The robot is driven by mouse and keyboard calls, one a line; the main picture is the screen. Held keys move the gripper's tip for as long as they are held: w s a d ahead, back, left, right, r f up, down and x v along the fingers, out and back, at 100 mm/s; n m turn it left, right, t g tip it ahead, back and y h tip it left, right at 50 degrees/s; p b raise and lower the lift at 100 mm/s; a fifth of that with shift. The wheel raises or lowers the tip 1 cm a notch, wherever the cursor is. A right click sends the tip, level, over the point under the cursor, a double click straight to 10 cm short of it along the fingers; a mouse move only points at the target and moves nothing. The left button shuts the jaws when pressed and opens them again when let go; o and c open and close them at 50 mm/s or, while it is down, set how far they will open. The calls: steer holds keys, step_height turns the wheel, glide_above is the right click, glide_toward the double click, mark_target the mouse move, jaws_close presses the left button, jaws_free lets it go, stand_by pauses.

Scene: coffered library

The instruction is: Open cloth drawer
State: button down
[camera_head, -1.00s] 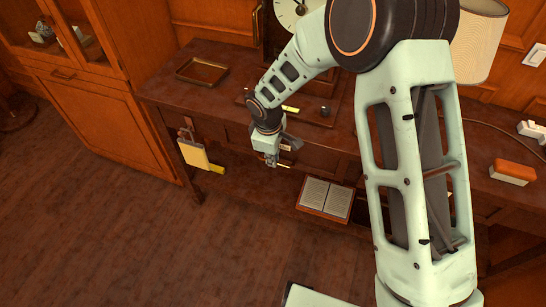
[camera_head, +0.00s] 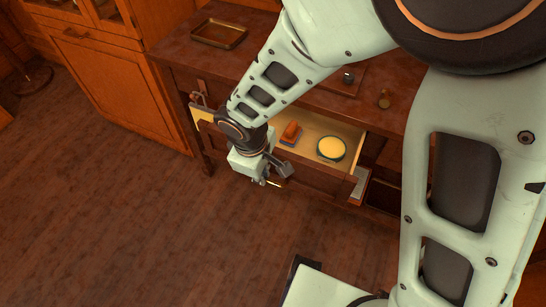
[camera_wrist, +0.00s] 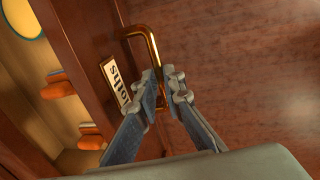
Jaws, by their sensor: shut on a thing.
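The cloth drawer (camera_head: 340,187) is pulled out from the dark wooden table, its pale inside showing. In the wrist view its dark front (camera_wrist: 75,60) carries a label (camera_wrist: 116,81) reading "cloths" and a brass handle (camera_wrist: 150,42). My gripper (camera_head: 272,182) is at the drawer front; in the wrist view its fingers (camera_wrist: 163,88) are shut around the handle bar. In the drawer lie an orange-and-blue item (camera_head: 290,134) and a round yellow tin (camera_head: 331,148) with a blue rim. My arm hides the drawer's left part.
A yellow item (camera_head: 200,114) hangs at the table's left end. A wooden cabinet (camera_head: 110,85) stands left. The floor (camera_head: 110,220) in front is clear.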

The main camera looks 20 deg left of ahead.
steer(key=shift+s+b, duration=0.75)
steer(key=shift+s, duration=2.2)
steer(key=c, duration=2)
jaws_free()
steer(key=r, duration=0.2)
steer(key=s+r, duration=0.1)
steer(key=r, duration=0.4)
steer(key=shift+s+r, duration=0.15)
steer(key=shift+r, duration=0.05)
